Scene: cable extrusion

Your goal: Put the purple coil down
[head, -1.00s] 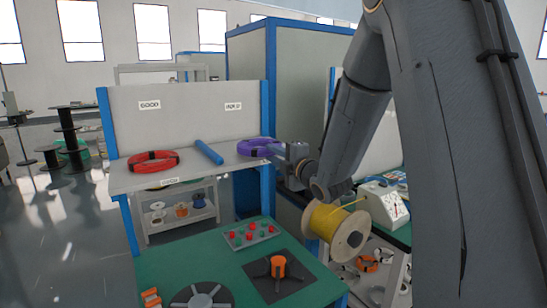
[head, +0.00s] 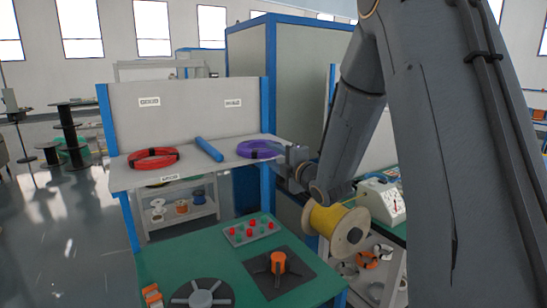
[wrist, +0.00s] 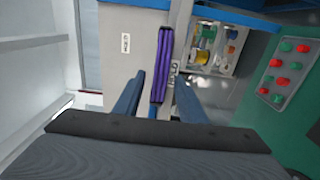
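The purple coil (head: 259,149) lies flat at the right end of the grey shelf (head: 232,166), with a dark tie on it. My gripper (head: 281,152) is at the coil's right side, at shelf height. In the wrist view the two fingers (wrist: 159,78) stand apart, and the purple coil (wrist: 162,60) shows edge-on between them, with a visible gap on each side. The fingertips are partly hidden behind the coil in the head view.
A red coil (head: 153,158) lies on the left of the shelf, and a blue bar (head: 209,149) lies between the coils. A back panel (head: 190,110) with two labels stands behind. A yellow spool (head: 325,220) is below my wrist. The green table (head: 205,259) holds a button panel (head: 251,230).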

